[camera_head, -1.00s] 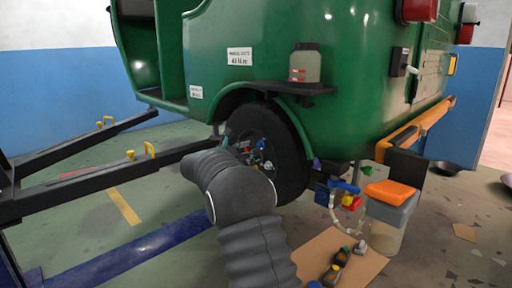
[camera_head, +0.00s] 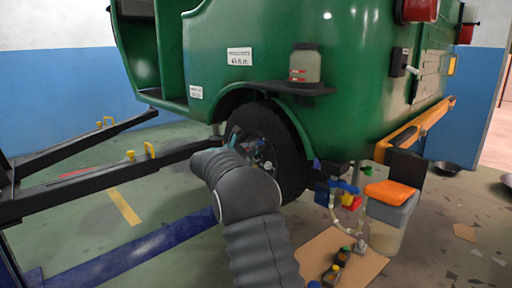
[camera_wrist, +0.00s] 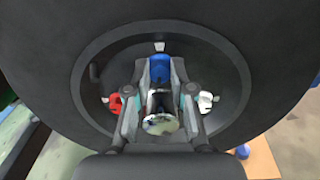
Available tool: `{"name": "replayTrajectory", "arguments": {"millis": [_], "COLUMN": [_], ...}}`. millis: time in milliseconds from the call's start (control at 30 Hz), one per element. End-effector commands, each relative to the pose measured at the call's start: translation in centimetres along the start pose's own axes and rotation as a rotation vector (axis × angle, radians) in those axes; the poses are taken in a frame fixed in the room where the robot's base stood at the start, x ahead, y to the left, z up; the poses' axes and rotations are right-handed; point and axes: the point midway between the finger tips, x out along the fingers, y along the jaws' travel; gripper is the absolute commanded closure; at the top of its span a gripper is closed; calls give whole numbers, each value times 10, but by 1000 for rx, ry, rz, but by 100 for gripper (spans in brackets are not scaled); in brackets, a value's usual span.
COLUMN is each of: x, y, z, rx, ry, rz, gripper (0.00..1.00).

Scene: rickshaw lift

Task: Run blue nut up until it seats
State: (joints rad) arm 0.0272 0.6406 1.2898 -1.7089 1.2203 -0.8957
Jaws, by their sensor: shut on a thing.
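The blue nut (camera_wrist: 160,68) is at the top of the wheel hub in the wrist view, between the fingertips of my gripper (camera_wrist: 159,76). The fingers are shut on it. Its far side and its seat are hidden, so I cannot tell whether it touches the hub. A red nut (camera_wrist: 115,101) is on the hub at the left and a white nut (camera_wrist: 205,100) at the right. The shiny hub centre (camera_wrist: 160,123) sits below the blue nut, between the fingers. In the head view my arm covers most of the gripper in front of the wheel (camera_head: 287,155).
The green rickshaw body (camera_head: 350,100) overhangs the wheel. Black lift arms (camera_head: 100,188) lie at the left. A jar (camera_head: 305,65) stands on a ledge above the wheel.

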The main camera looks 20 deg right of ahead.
Motion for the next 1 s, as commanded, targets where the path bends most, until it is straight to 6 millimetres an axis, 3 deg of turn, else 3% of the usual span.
{"name": "replayTrajectory", "arguments": {"millis": [367,1000], "x": [0,0], "y": [-1,-2], "z": [-3,-2], "rx": [112,689], "ry": [0,0], "rz": [0,0], "gripper": [100,100]}}
